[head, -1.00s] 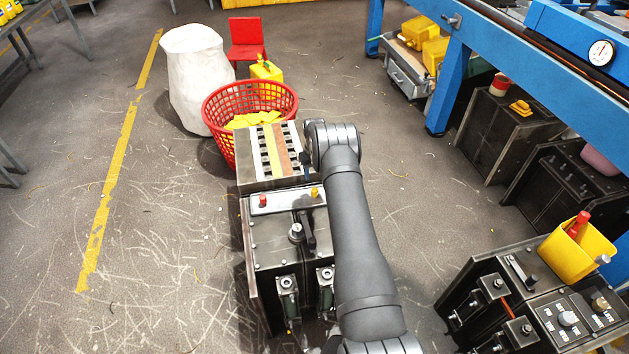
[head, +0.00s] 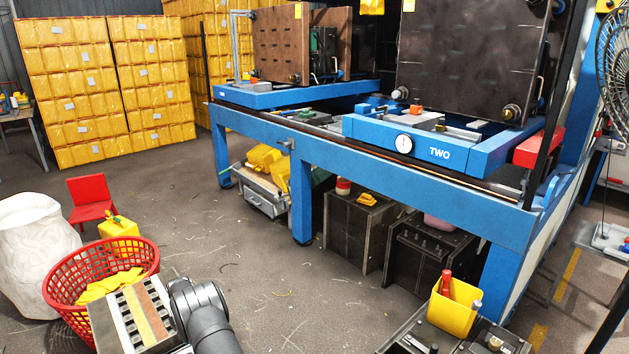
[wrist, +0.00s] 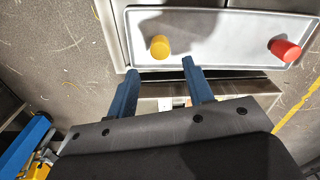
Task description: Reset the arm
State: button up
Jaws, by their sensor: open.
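My gripper (wrist: 158,78) shows in the wrist view with its two blue fingers apart and nothing between them. It hangs over a metal machine, close to a pale panel (wrist: 215,42) with a yellow button (wrist: 160,46) and a red button (wrist: 285,50). The yellow button appears just beyond the fingertips; I cannot tell whether anything touches. In the head view my dark arm shows at the bottom, beside a slotted metal block (head: 140,312), and the fingers are hidden.
A red basket (head: 100,283) with yellow pieces stands left of my arm, near a white sack (head: 35,250) and a red chair (head: 90,198). A blue machine frame (head: 400,180) fills the right. A yellow bin (head: 452,312) stands lower right. Open floor lies between.

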notch_tip(320, 180, down, 8)
jog(key=shift+r, duration=0.35)
jog(key=shift+r, duration=0.1)
dwell(0.3)
notch_tip(320, 180, up, 12)
notch_tip(320, 180, down, 13)
jog(key=shift+r, duration=0.15)
notch_tip(320, 180, up, 5)
jog(key=shift+f, duration=0.1)
jog(key=d+r+m, duration=0.2)
jog(key=d+r, duration=0.3)
jog(key=d, duration=0.5)
jog(key=d+r+m, duration=0.2)
jog(key=d+r, duration=0.2)
jog(key=d, duration=0.6)
jog(key=d+r+m, duration=0.1)
jog(key=d+r, duration=0.4)
jog(key=d, duration=0.5)
jog(key=s+d+r+m, duration=0.3)
jog(key=s+d, duration=0.2)
jog(key=d, duration=0.5)
jog(key=shift+s+d+r+m, duration=0.25)
jog(key=shift+r+m, duration=0.1)
jog(key=shift+m, duration=0.05)
